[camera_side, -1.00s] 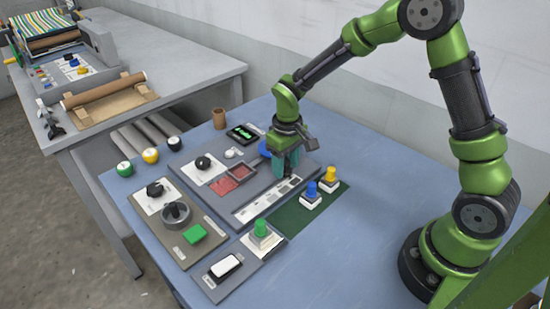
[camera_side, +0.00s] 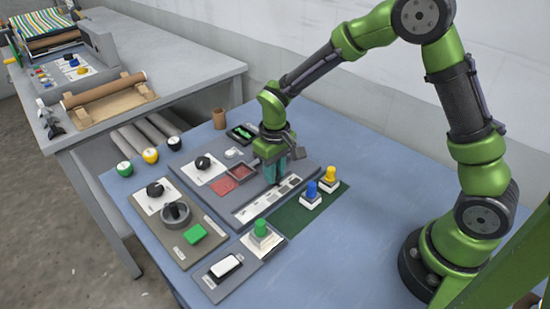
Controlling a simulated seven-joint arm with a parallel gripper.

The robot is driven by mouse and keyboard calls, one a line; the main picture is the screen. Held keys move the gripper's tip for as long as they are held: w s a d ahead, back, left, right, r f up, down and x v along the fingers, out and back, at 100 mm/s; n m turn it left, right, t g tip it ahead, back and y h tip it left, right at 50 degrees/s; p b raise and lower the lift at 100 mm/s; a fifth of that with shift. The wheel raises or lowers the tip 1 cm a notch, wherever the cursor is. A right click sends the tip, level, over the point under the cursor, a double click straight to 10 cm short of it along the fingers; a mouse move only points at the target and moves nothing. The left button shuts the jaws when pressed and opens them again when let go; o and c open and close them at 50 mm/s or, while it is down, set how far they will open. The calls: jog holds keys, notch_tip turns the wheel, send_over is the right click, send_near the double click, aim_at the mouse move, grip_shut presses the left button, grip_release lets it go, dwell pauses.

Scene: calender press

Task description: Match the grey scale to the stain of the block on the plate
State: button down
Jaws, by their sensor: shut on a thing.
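The grey scale (camera_side: 252,212) is a long pale strip with several grey patches, along the front right edge of the grey panel. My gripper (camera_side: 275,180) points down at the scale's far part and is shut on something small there. The fingers hide what they hold; I cannot tell its shape. The stain on this block is too small to make out.
Two white blocks, one with a blue knob (camera_side: 312,189) and one with a yellow knob (camera_side: 329,174), stand on a dark green mat (camera_side: 292,217) right of the scale. The table's right side is clear.

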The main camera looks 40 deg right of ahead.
jog(key=c, duration=1)
grip_release()
jog(key=shift+r, duration=0.1)
notch_tip(320, 180, up, 17)
jog(key=shift+f, duration=0.15)
jog(key=s+d+r+m+t, duration=0.1)
jog(key=s+t, duration=0.1)
jog(key=s, duration=0.4)
jog(key=s+d+r+m+t+y, duration=0.1)
jog(key=s+t, duration=0.1)
jog(key=s, duration=0.3)
jog(key=s+d+r+m+t+y, duration=0.1)
jog(key=s+r+m+t, duration=0.1)
jog(key=s, duration=0.4)
jog(key=shift+s+d+t, duration=0.3)
jog(key=shift+d+t, duration=0.1)
jog(key=shift+t, duration=0.2)
